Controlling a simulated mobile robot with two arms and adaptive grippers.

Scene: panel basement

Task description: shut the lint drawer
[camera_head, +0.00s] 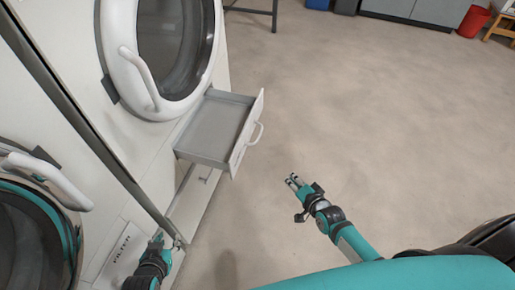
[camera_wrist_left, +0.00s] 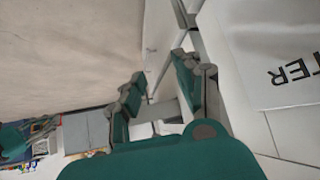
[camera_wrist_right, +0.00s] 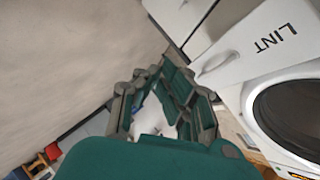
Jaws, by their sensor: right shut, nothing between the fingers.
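The lint drawer (camera_head: 212,125) is pulled out below a round-door machine in the head view. Its pale front panel (camera_head: 247,136) carries a bar handle (camera_head: 254,134). In the right wrist view the front panel (camera_wrist_right: 250,48) reads LINT and its handle (camera_wrist_right: 216,64) shows. My right gripper (camera_head: 292,181) is shut and empty, in front of and to the right of the drawer, apart from it. My left gripper (camera_head: 168,239) is open and empty, beside a panel marked FILTER (camera_head: 121,254); its spread fingers show in the left wrist view (camera_wrist_left: 160,78).
The machine's round door (camera_head: 175,45) is above the drawer, with a white handle. A second round-door machine (camera_head: 35,225) stands at the lower left. The floor right of the drawer is clear. A red bin (camera_head: 473,21) and grey cabinets (camera_head: 415,10) are far off.

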